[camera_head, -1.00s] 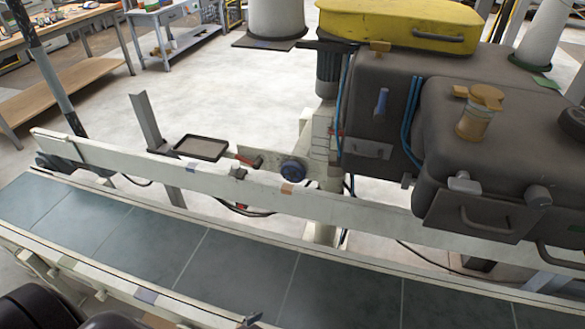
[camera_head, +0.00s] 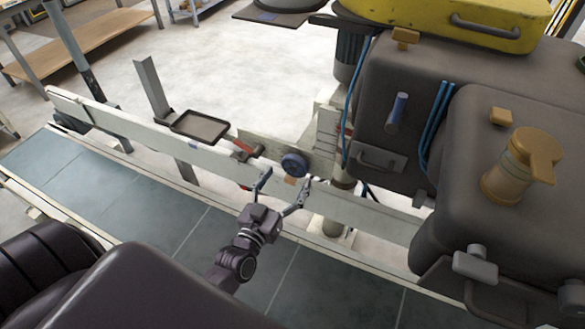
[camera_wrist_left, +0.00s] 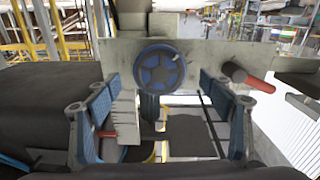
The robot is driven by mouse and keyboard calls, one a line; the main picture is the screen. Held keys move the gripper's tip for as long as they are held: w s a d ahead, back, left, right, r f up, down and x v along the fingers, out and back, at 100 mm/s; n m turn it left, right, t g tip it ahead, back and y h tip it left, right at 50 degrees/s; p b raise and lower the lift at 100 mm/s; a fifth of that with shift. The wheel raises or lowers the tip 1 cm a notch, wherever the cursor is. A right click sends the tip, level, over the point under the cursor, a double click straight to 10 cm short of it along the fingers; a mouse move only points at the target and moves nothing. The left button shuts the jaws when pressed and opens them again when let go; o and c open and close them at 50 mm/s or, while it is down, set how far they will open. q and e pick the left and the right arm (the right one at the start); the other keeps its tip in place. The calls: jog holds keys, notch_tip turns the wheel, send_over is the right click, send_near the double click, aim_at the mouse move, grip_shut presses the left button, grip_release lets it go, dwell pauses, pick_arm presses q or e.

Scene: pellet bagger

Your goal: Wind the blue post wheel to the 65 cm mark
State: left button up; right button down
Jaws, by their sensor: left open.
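The blue post wheel (camera_head: 294,164) sits on a pale plate beside the white post, behind the conveyor's side rail. It also shows in the left wrist view (camera_wrist_left: 160,69) as a dark-rimmed, spoked disc. My left gripper (camera_head: 285,178) is open, its fingers pointing at the wheel, one to each side in the picture. In the left wrist view its blue-padded fingers (camera_wrist_left: 157,85) stand apart with the wheel between and beyond them; I see no contact. A pale scale plate (camera_head: 327,130) is on the post, but its marks are too small to read. My right gripper is not in view.
A red-tipped handle (camera_head: 243,150) is close to the wheel, left of it in the head view. A dark tray (camera_head: 200,126) stands behind the rail (camera_head: 150,132). The bulky grey machine (camera_head: 440,90) fills the right. Conveyor belt (camera_head: 150,215) lies in front.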

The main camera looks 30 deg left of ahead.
aim_at(293, 170)
pick_arm(q)
jog(key=w, duration=0.3)
jog(key=shift+f, duration=0.1)
jog(key=shift+w, duration=0.35)
jog(key=c, duration=1.2)
jog(key=shift+o, duration=0.2)
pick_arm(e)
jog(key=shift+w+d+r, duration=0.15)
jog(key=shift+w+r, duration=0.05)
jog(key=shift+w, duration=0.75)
